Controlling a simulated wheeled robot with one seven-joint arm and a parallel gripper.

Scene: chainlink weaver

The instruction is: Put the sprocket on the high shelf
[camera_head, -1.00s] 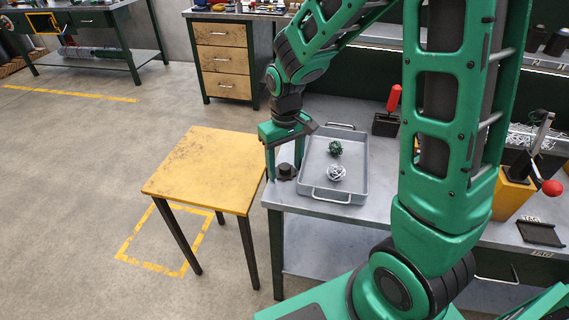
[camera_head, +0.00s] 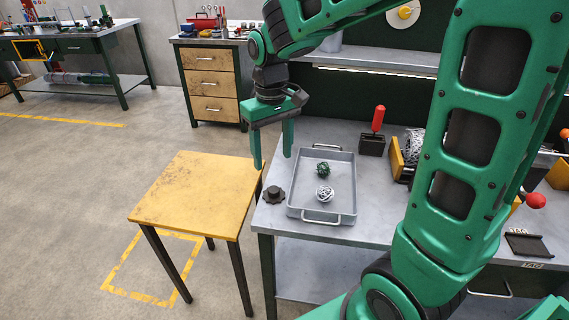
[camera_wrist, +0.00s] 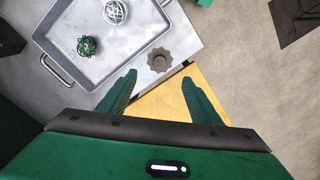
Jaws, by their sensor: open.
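A dark grey sprocket (camera_head: 274,194) with a toothed rim and a raised hub lies on the grey workbench (camera_head: 262,225), near its left edge and beside the tray. It also shows in the wrist view (camera_wrist: 160,61), just beyond the fingertips. My gripper (camera_head: 272,164) is open and empty. It hangs above the bench's left edge, higher than the sprocket and apart from it. In the wrist view my gripper's two fingers (camera_wrist: 157,78) point toward the sprocket, which appears between and past them. I cannot make out for certain which surface is the high shelf.
A grey tray (camera_head: 345,195) holds a green wire ball (camera_head: 323,169) and a white wire ball (camera_head: 325,194), right of the sprocket. A yellow-topped table (camera_head: 180,190) stands left of the bench. A red-handled tool (camera_head: 377,120) stands behind the tray.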

